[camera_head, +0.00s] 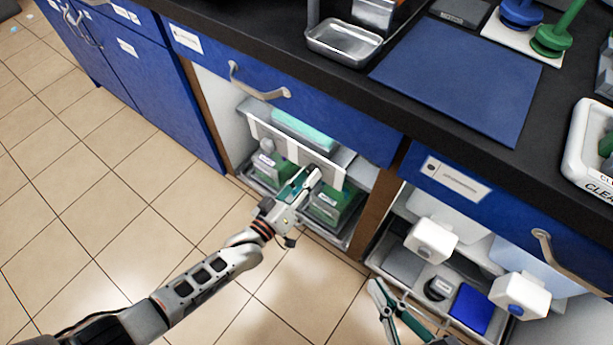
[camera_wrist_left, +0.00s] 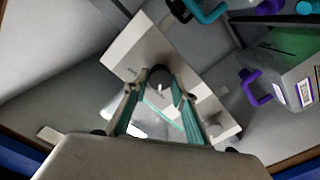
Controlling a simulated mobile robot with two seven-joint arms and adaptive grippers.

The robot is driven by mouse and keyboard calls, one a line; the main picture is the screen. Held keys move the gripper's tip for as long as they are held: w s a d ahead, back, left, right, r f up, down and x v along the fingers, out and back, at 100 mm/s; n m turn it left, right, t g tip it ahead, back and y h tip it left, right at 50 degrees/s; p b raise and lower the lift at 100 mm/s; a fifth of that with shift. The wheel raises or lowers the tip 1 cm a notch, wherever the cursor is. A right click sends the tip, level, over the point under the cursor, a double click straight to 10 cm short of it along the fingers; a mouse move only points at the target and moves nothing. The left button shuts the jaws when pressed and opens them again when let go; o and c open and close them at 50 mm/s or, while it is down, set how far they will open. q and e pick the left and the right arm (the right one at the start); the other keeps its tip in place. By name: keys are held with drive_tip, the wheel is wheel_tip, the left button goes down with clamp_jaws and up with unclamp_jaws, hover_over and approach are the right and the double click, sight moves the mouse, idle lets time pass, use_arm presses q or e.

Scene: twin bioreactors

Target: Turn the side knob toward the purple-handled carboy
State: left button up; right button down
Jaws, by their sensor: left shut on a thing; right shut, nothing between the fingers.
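My left gripper (camera_head: 307,180) reaches into the open cabinet bay at a white panel (camera_head: 288,146). In the left wrist view its teal fingers (camera_wrist_left: 157,92) are shut on a small dark round knob (camera_wrist_left: 160,75) on the white panel's face. The knob is hidden in the head view. A carboy with a purple handle (camera_wrist_left: 252,88) stands at the right of the wrist view. A turquoise handle (camera_wrist_left: 205,12) shows at the top. In the head view a green carboy (camera_head: 330,205) stands beneath the panel. My right gripper (camera_head: 381,292) is shut and empty, low in front of the right bay.
A blue drawer (camera_head: 290,88) with a metal handle sits above the bay. The black bench top holds a steel tray (camera_head: 349,43) and a blue mat (camera_head: 455,75). The right bay holds white-capped vessels (camera_head: 431,241) and a blue block (camera_head: 471,308).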

use_arm(q)
drive_tip(key=o, duration=1.1)
drive_tip(key=v, duration=1.2)
